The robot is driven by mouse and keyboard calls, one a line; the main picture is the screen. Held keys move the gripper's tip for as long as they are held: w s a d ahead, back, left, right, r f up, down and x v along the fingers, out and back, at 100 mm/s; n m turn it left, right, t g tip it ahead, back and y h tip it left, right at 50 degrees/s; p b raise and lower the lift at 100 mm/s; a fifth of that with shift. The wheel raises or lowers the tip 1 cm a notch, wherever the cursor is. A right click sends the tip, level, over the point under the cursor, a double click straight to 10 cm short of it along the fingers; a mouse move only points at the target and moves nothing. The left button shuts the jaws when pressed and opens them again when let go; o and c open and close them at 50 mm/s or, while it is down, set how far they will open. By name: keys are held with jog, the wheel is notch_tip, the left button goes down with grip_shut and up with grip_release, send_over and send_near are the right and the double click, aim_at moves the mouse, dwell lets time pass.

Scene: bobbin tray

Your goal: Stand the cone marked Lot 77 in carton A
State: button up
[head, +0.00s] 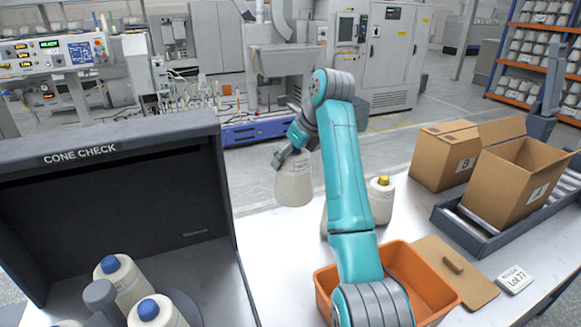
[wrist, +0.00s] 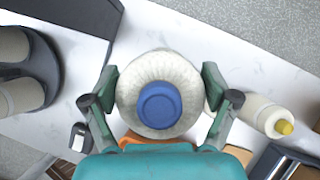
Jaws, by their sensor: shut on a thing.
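My gripper (head: 293,154) is shut on a cream yarn cone (head: 294,184) and holds it upright, apart from the table. In the wrist view the gripper's fingers (wrist: 159,88) press both sides of this cone, which has a blue tip (wrist: 158,104). Its label is too small to read. Carton A (head: 506,190) stands with its top open at the right, well away from my gripper; its floor is hidden. A card reading Lot 77 (head: 514,280) lies on the table in front of it.
Carton B (head: 440,158) stands beside carton A. A dark tray (head: 477,234) runs under carton A. A yellow-tipped cone (head: 381,203) and another, mostly hidden cone stand behind my arm. An orange bin (head: 428,276) is at the front.

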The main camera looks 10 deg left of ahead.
jog(key=shift+r, duration=6.25)
